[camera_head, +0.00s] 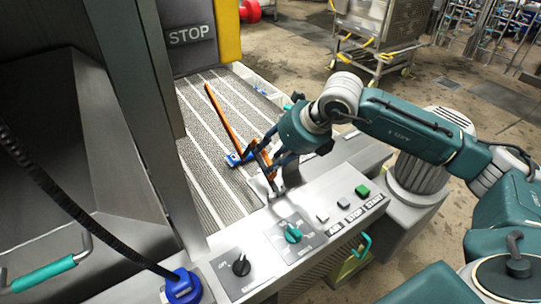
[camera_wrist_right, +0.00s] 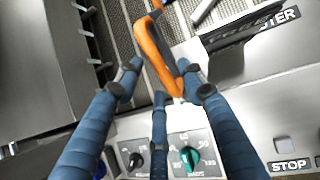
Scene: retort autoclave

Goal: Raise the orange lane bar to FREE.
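The orange lane bar (camera_head: 222,113) slants over the ribbed conveyor lane in the head view, its far end near the STOP-marked panel and its near end by the control panel. My right gripper (camera_head: 264,170) is at this near end. Its blue fingers (camera_wrist_right: 160,75) are spread apart on either side of the orange part; I cannot tell whether any touches it. My left gripper is not in view.
The control panel (camera_head: 254,233) carries a black knob (camera_head: 241,265), a green knob (camera_head: 293,233) and several buttons. A blue fitting (camera_head: 181,287) with a black hose is at lower left. A steel cart (camera_head: 378,35) stands behind on open floor.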

